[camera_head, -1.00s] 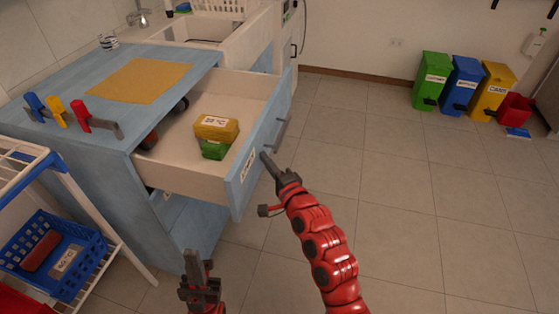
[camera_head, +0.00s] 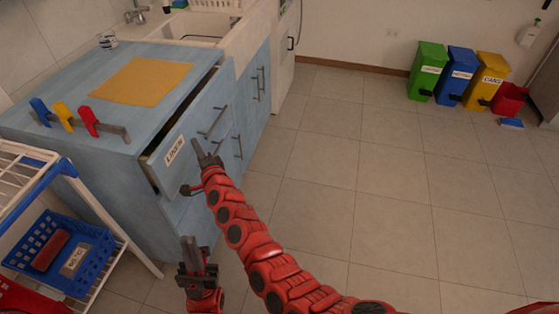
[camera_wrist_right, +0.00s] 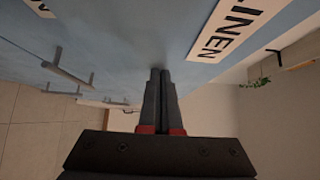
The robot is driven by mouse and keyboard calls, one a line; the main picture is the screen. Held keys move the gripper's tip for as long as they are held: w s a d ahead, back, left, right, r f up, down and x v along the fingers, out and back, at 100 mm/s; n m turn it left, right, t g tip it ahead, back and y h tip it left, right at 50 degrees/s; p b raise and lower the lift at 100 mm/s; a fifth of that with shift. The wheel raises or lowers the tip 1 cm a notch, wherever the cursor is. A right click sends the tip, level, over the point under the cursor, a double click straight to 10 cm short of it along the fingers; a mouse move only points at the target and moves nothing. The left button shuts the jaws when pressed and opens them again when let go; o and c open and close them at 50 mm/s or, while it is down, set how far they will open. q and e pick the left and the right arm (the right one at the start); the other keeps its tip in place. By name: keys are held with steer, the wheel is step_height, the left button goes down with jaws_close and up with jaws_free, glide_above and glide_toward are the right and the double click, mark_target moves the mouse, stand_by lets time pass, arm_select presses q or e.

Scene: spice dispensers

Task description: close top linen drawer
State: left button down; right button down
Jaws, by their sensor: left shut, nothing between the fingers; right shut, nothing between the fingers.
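The top linen drawer (camera_head: 187,137) is the light blue front with a white LINEN label in the blue cabinet. It stands slightly open, with a narrow dark gap along its top edge; its contents are hidden. My right gripper (camera_head: 199,150) is shut and empty, its tips at the drawer front between the label and the bar handle (camera_head: 211,122). In the right wrist view the shut fingers (camera_wrist_right: 158,75) point at the blue front beside the LINEN label (camera_wrist_right: 236,27), seemingly touching it. My left gripper (camera_head: 187,243) is shut and empty, low in front of the cabinet.
A yellow cloth (camera_head: 143,80) and a rack with coloured hooks (camera_head: 88,122) are on the blue counter (camera_head: 60,90). A white trolley with a blue basket (camera_head: 62,255) stands at the left. Several bins (camera_head: 428,72) are at the far right. The tiled floor between is clear.

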mark_target(186, 148)
steer(key=shift+w+a, duration=0.2)
steer(key=shift+a, duration=0.5)
steer(key=shift+w+a, duration=0.2)
steer(key=shift+a, duration=0.45)
steer(key=shift+w+a, duration=0.2)
steer(key=shift+a, duration=0.5)
steer(key=shift+r, duration=0.1)
steer(key=shift+a+r, duration=0.1)
steer(key=shift+a, duration=0.05)
